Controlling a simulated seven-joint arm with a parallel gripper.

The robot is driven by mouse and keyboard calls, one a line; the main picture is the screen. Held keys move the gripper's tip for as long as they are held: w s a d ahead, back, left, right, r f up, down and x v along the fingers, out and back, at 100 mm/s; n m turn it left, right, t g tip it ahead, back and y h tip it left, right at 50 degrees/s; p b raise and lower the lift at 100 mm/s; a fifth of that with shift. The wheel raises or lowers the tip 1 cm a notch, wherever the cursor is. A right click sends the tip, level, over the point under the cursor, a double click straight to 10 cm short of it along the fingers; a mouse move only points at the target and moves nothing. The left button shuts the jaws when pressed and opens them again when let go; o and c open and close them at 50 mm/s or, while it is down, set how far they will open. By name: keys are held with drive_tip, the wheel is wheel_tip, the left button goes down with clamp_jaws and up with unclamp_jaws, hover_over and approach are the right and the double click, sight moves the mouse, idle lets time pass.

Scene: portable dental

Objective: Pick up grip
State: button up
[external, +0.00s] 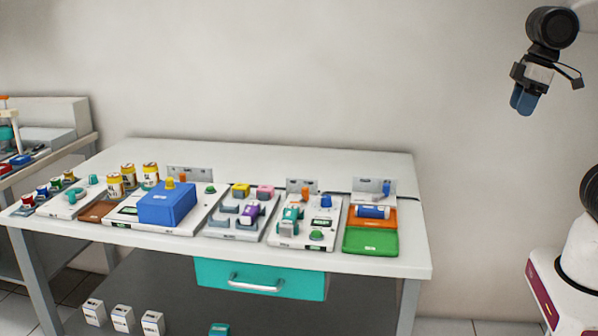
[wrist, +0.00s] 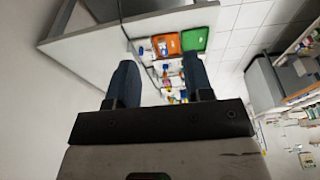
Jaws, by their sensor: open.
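My gripper (external: 522,102) hangs high at the upper right in the external view, above and to the right of the table and far from everything on it. In the wrist view its two blue-grey fingers (wrist: 158,66) are spread apart with nothing held between them. I cannot tell which item is the grip. Candidates on the white table (external: 300,155) are a teal handle-like piece (external: 290,220) on a white unit, a purple piece (external: 250,212) on grey holders, and a blue cylinder (external: 372,211) on the orange tray (external: 388,222).
A green tray (external: 370,241) lies at the table's front right. A blue box (external: 167,204) and several yellow-labelled jars (external: 128,175) stand at left. A teal drawer (external: 300,283) is under the front edge. The table's back strip and the air around my gripper are clear.

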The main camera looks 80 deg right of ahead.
drive_tip(key=shift+o, duration=0.5)
drive_tip(key=shift+o, duration=0.5)
drive_tip(key=w+r+n, duration=0.4)
drive_tip(key=w, duration=1.2)
drive_tip(key=n+g, duration=0.3)
drive_tip(key=n, duration=1.1)
hover_over(241, 185)
drive_tip(key=f, duration=2.4)
drive_tip(key=shift+s+a+f, duration=0.2)
drive_tip(key=shift+f, duration=0.1)
drive_tip(key=shift+w+f, duration=0.25)
